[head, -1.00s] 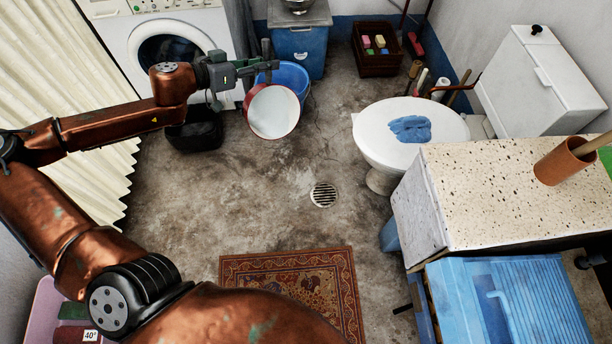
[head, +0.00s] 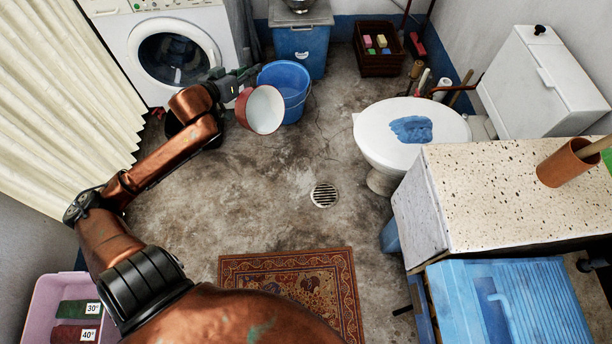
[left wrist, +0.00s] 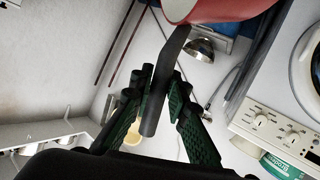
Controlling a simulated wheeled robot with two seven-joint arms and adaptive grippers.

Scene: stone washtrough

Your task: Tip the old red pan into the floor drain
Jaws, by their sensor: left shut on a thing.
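The red pan (head: 264,110) has a pale inside and is tilted, its open side facing the head camera. My left gripper (head: 236,78) is shut on its dark handle, holding it by the blue bucket. In the left wrist view, the handle (left wrist: 170,62) lies between the green-padded fingers of my left gripper (left wrist: 158,105), and the pan's red outside (left wrist: 225,10) shows at the top. I see nothing inside the pan. The round floor drain (head: 324,195) lies in the middle of the floor, well apart from the pan, lower right. My right gripper is not in view.
The blue bucket (head: 287,82) stands behind the pan, and a washing machine (head: 170,50) is at the back left. A toilet (head: 410,132) and a speckled counter (head: 520,190) stand right of the drain. A patterned rug (head: 292,285) lies in front. Floor around the drain is clear.

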